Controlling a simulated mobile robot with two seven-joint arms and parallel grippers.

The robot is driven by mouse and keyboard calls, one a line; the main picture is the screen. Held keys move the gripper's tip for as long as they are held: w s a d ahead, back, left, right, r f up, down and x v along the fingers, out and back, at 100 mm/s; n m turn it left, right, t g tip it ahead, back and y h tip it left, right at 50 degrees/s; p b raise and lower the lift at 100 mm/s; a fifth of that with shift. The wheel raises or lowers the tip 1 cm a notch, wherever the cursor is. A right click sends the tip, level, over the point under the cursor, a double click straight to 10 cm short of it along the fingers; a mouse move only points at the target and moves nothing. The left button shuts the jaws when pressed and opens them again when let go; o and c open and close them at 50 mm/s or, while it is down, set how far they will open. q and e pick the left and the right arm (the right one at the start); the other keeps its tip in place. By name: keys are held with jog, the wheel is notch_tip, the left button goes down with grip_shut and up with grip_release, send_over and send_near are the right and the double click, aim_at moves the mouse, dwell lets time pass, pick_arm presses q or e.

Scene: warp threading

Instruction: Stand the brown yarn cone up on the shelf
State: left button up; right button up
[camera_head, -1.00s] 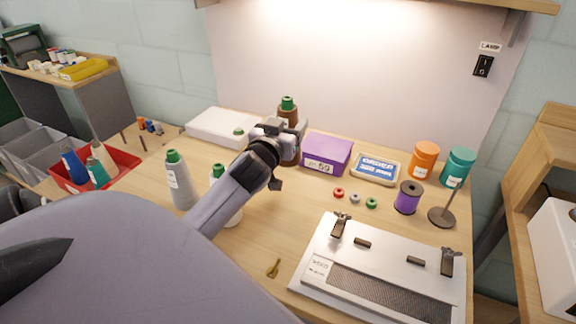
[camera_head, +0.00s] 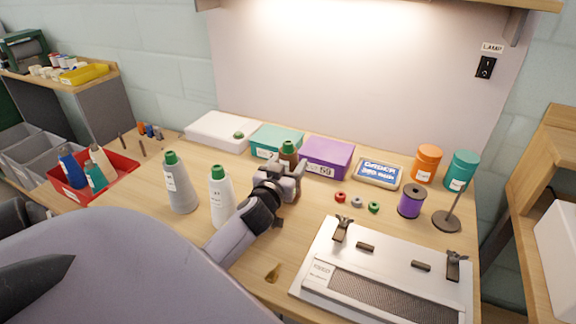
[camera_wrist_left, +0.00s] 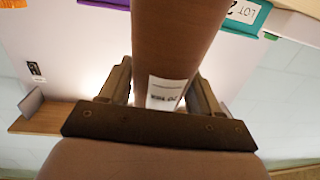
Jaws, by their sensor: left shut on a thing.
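The brown yarn cone (camera_head: 288,160) has a green top and shows just above my left gripper (camera_head: 287,182) in the head view. The gripper is shut on the cone, and gripper and arm hide its lower part. In the left wrist view the cone's brown body (camera_wrist_left: 180,40), with a white label, lies between the two fingers of the left gripper (camera_wrist_left: 165,85). The wooden shelf (camera_head: 400,4) crosses the top edge of the head view, and only its underside and front edge show. My right gripper is not in view.
A white cone (camera_head: 221,196) and a grey cone (camera_head: 181,185) stand left of my arm. A teal box (camera_head: 275,140) and purple box (camera_head: 327,158) stand behind the held cone. Orange (camera_head: 426,163) and teal (camera_head: 461,170) jars stand right. A metal-topped board (camera_head: 390,285) lies in front.

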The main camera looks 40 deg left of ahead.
pick_arm(q)
jog(key=shift+f, duration=0.1)
jog(key=o, duration=1.3)
jog(key=shift+c, duration=0.2)
